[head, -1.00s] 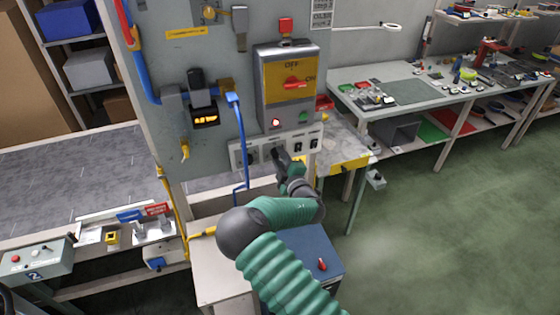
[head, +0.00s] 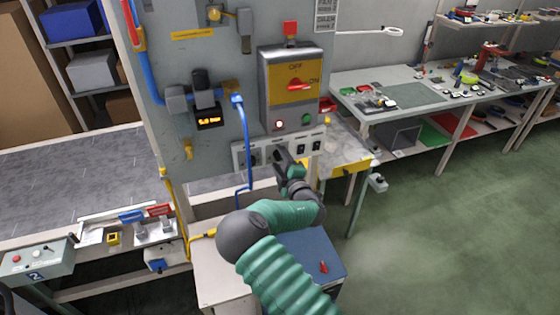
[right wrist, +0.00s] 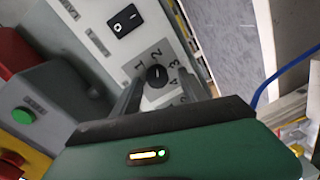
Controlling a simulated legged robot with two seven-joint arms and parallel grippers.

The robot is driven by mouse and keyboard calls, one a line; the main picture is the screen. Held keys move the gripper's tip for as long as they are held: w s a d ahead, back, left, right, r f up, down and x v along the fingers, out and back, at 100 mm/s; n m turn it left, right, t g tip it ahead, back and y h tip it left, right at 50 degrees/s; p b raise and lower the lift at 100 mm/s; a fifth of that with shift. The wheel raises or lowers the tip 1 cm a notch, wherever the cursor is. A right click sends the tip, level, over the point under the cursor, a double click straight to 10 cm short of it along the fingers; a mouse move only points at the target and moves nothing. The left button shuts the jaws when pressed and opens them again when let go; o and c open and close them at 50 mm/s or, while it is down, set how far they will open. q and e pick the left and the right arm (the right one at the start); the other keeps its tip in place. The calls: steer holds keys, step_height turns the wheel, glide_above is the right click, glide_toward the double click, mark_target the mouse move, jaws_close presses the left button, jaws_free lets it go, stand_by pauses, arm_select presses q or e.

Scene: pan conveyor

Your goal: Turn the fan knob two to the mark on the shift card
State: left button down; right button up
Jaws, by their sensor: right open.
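The fan knob is a small black round dial (right wrist: 157,75) on a pale panel, with the numbers 1, 2, 3 and 4 around it in the right wrist view. Its pointer setting is too small to read surely. My right gripper (right wrist: 160,92) is open, with one finger on each side of the knob; I cannot tell whether they touch it. In the head view my right gripper (head: 282,154) is at the pale switch panel (head: 242,147) and hides part of it. I cannot pick out the shift card. My left gripper is not in view.
A black rocker switch (right wrist: 124,20) is beside the knob. A blue cable (head: 246,140) hangs to the left. A blue cabinet (head: 322,252) stands below my right arm.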

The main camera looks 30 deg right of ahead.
steer(key=f+b+v, duration=0.1)
steer(key=b+v, duration=0.1)
steer(key=v, duration=1.4)
steer(key=shift+s+r+b, duration=0.35)
steer(key=shift+s+r, duration=0.05)
steer(key=shift+r, duration=0.05)
steer(key=shift+f, duration=0.1)
